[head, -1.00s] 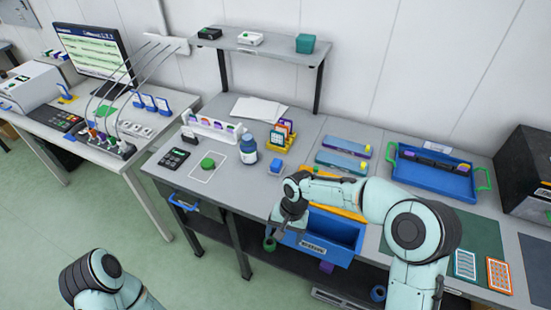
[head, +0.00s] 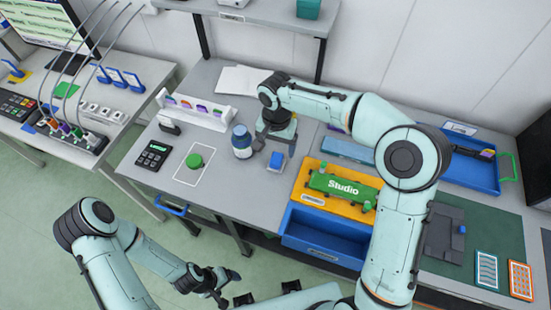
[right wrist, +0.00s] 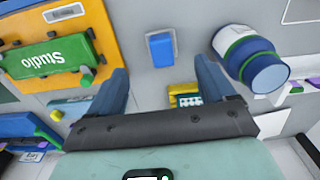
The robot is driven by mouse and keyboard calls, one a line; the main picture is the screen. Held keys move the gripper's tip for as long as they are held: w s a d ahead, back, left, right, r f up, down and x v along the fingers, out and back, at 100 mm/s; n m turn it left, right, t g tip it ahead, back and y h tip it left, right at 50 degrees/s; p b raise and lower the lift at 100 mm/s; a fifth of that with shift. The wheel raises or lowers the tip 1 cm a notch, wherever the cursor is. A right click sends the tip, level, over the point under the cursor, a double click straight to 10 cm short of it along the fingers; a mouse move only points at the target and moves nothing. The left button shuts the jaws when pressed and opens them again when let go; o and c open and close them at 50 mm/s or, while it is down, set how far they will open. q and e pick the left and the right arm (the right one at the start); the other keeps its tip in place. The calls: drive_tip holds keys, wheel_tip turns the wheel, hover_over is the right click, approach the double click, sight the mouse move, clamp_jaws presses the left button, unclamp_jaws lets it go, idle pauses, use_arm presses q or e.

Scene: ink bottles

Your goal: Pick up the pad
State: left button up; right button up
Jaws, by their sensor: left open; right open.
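No thing is labelled as a pad. A small blue block (head: 276,161) with a pale edge stands on the grey table; in the right wrist view the blue block (right wrist: 161,50) lies ahead between the fingers, apart from them. My right gripper (head: 276,147) is open and empty just behind the block in the head view; its two fingers also show in the right wrist view (right wrist: 161,75). A round green piece (head: 195,160) sits inside a white outline on the table. My left gripper (head: 230,288) is open and empty, low in front of the table.
A blue-and-white bottle (head: 242,142) stands close left of the right gripper. A green "Studio" piece (head: 344,187) lies on an orange tray (head: 310,187), above an open blue drawer (head: 305,229). A black keypad (head: 152,155) and a white rack (head: 215,116) stand left.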

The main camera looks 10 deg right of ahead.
sight(276, 159)
drive_tip(key=f, duration=0.8)
drive_tip(key=shift+w+f, duration=0.25)
drive_tip(key=shift+f, duration=0.15)
drive_tip(key=c, duration=1.1)
